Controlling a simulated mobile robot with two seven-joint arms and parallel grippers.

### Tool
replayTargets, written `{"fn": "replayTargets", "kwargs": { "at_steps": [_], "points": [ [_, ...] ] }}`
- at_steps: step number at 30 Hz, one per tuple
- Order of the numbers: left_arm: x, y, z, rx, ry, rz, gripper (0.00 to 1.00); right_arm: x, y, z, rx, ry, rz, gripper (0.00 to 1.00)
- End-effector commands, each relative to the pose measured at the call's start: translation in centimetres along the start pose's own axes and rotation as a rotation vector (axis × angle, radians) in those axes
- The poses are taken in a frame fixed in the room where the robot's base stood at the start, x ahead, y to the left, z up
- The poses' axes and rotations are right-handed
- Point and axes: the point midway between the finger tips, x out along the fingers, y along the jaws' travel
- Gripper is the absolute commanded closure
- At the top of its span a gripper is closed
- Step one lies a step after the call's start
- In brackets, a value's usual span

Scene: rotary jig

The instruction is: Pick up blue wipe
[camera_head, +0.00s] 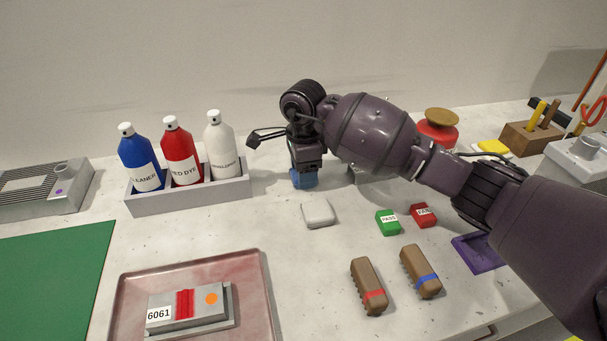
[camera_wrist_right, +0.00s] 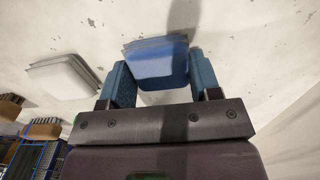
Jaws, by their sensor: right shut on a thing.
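The blue wipe (camera_wrist_right: 158,62) is a folded blue pad, seen in the right wrist view between the two blue fingers of my right gripper (camera_wrist_right: 161,78). My right gripper is shut on it, with one finger at each side. In the head view, my right gripper (camera_head: 304,180) points down over the back middle of the table. Only a small blue patch shows at its tips there, and wipe and fingers are hard to tell apart. My left gripper is not in view.
A white folded wipe (camera_head: 319,214) lies just in front. A grey rack (camera_head: 192,197) of spray bottles stands to the left. Green (camera_head: 387,222) and red (camera_head: 423,215) blocks and two brown brushes (camera_head: 369,286) lie front right. A tray (camera_head: 255,300) holds a metal part.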

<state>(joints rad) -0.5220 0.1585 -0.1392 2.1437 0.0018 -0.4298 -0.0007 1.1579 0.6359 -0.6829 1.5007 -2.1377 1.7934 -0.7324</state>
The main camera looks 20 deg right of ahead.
Motion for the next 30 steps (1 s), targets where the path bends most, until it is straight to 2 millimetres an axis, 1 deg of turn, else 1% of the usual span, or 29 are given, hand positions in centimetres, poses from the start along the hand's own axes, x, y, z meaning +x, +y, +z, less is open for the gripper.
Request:
{"fn": "replayTargets", "kwargs": {
  "at_steps": [5, 8, 11, 14, 18, 24, 27, 30],
  "points": [
    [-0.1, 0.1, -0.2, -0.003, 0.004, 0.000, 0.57, -0.6, 0.0, 0.0, 0.000, 0.000, -0.002, 0.65],
    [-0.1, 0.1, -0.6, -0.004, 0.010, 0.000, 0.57, -1.8, -0.1, 0.0, 0.000, 0.000, -0.005, 0.65],
    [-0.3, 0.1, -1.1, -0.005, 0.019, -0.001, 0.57, -3.8, -0.1, -0.1, 0.001, 0.000, -0.008, 0.65],
    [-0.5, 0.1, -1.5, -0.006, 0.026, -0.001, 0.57, -6.2, -0.1, 0.0, 0.000, 0.000, -0.010, 0.65],
    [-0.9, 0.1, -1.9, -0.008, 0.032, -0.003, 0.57, -10.0, -0.1, 0.0, 0.001, 0.001, -0.011, 0.65],
    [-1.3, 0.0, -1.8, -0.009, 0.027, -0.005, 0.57, -14.8, 0.0, 0.0, 0.000, 0.001, -0.008, 0.65],
    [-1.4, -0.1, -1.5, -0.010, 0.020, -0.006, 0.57, -16.6, 0.0, 0.0, 0.001, 0.001, -0.006, 0.65],
    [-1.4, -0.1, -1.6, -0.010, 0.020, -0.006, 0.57, -18.1, 0.0, 0.0, 0.001, 0.001, -0.003, 0.65]
  ]
}}
